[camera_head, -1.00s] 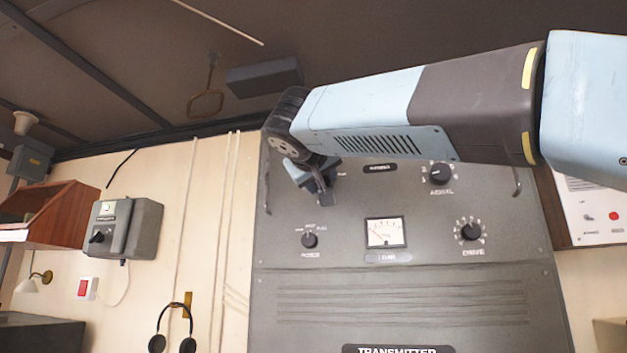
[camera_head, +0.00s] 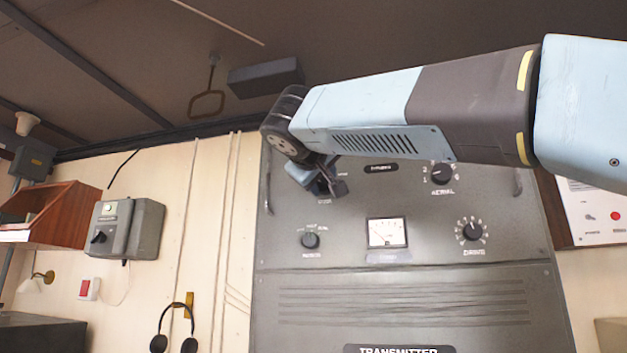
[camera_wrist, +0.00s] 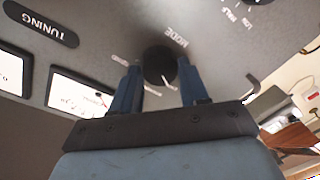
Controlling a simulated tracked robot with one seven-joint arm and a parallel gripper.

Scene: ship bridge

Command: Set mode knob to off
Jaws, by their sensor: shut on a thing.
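The mode knob (camera_wrist: 158,62) is a round black knob on the grey transmitter panel (camera_head: 400,275), with the word MODE printed beside it in the wrist view. A white pointer mark shows on the knob; I cannot read which setting it points to. My gripper (camera_wrist: 158,75) is at the knob, with one blue finger on each side of it, shut on it. In the head view my gripper (camera_head: 328,188) is at the panel's upper left, and it and my wrist hide the knob.
The power knob (camera_head: 310,241) is below my gripper, with a meter (camera_head: 387,232) to its right. The aerial knob (camera_head: 441,174) and drive knob (camera_head: 470,231) are at the right. A grey switch box (camera_head: 125,228) and headphones (camera_head: 174,338) hang on the wall at left.

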